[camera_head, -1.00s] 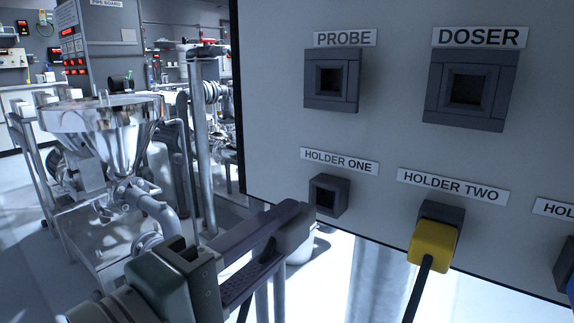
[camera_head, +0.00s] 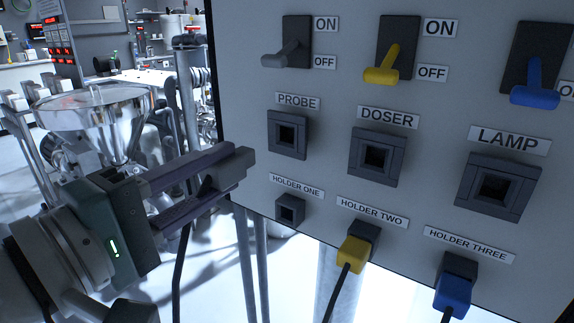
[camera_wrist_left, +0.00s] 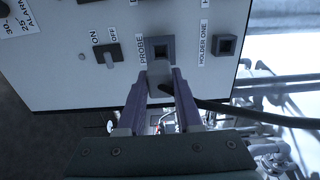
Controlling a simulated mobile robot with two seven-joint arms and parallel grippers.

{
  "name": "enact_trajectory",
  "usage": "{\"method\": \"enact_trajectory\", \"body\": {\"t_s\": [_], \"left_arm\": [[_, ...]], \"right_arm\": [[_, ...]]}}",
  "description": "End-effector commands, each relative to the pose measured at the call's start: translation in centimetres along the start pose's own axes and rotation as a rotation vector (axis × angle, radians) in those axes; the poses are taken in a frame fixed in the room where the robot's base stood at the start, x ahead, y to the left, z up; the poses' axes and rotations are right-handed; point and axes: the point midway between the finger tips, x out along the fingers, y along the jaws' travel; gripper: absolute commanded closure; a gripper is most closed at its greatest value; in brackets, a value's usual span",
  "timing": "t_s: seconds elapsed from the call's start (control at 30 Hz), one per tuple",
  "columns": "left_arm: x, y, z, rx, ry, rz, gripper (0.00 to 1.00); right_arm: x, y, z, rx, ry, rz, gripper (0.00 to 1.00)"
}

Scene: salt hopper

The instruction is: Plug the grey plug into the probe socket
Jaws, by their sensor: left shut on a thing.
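My left gripper (camera_head: 240,165) is shut on the grey plug (camera_wrist_left: 160,72), which shows between the fingertips in the left wrist view; a black cable runs from it. In the head view the fingers mostly hide the plug, and the cable hangs below. The probe socket (camera_head: 287,134) is a dark square frame with an open, empty hole. The fingertips are left of it and a little lower, in front of the panel. In the wrist view the plug's end overlaps the near edge of the probe socket (camera_wrist_left: 159,47); I cannot tell whether they touch. My right gripper is not in view.
The panel (camera_head: 240,100) also has an empty doser socket (camera_head: 375,157), lamp socket (camera_head: 495,188) and empty holder one (camera_head: 290,209). Yellow (camera_head: 354,249) and blue (camera_head: 455,285) plugs sit in holders two and three. Switch levers stick out above. A steel hopper (camera_head: 100,115) stands left.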

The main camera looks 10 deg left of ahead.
Motion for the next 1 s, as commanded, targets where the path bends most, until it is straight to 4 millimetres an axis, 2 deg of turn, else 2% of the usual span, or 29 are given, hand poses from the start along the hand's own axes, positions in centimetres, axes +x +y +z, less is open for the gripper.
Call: {"method": "enact_trajectory", "body": {"t_s": [0.23,0.7,1.0], "left_arm": [[0.3,0.0,0.0,0.0,0.0,0.001,1.0],[4.7,0.0,0.0,0.0,0.0,0.002,1.0],[5.8,0.0,0.1,0.0,-0.002,0.0,1.0]], "right_arm": [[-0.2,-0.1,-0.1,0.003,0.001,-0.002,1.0],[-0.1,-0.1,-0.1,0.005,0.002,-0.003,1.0],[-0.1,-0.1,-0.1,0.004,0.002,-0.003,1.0]]}}
